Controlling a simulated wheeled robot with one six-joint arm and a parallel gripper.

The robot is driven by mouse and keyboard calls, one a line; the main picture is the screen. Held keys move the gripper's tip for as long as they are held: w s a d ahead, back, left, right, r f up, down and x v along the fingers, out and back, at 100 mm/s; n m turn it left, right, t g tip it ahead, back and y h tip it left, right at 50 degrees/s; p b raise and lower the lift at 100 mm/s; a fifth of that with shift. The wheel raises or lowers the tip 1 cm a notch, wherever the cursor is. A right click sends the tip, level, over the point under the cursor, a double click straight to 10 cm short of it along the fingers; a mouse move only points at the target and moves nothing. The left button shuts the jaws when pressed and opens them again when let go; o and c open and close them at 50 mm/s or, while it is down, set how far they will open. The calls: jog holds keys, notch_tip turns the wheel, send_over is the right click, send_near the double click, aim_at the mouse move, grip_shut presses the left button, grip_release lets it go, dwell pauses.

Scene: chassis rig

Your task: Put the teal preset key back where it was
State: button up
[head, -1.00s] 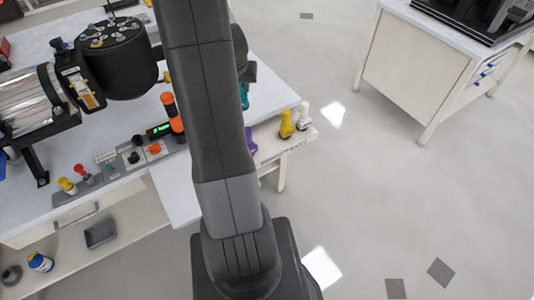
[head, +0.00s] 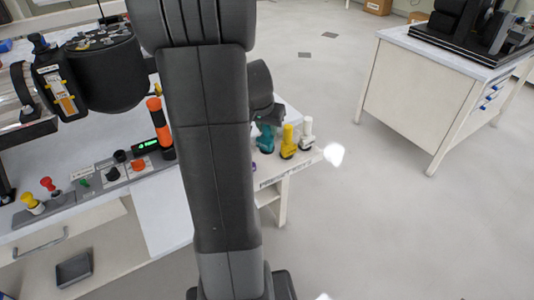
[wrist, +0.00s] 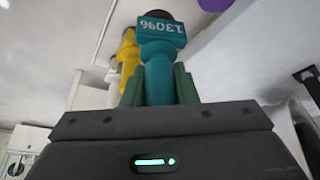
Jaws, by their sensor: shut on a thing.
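The teal preset key (wrist: 162,62) is upright in the wrist view, with a label reading 130% upside down. My gripper (wrist: 160,88) is shut on it, with green fingers on both sides of its body. In the head view the teal key (head: 265,140) stands just left of the yellow key (head: 288,142), over or on the end of the side shelf (head: 270,178). My arm hides most of my gripper there. Whether the key's base touches the shelf is hidden.
A white key (head: 306,135) stands right of the yellow one. A purple key (head: 253,165) is mostly hidden behind my arm. An orange and black post (head: 158,125) and control panel (head: 110,175) are left. Open floor (head: 400,210) lies right.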

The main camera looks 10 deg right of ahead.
aim_at(266, 138)
jog(key=shift+f+b, duration=0.6)
jog(key=shift+f, duration=2.4)
jog(key=shift+f, duration=0.15)
jog(key=o, duration=0.9)
jog(key=shift+r, duration=0.35)
jog(key=p+v, duration=0.2)
jog(key=v, duration=0.9)
jog(key=shift+s+a+r, duration=0.15)
jog(key=shift+s+r, duration=0.1)
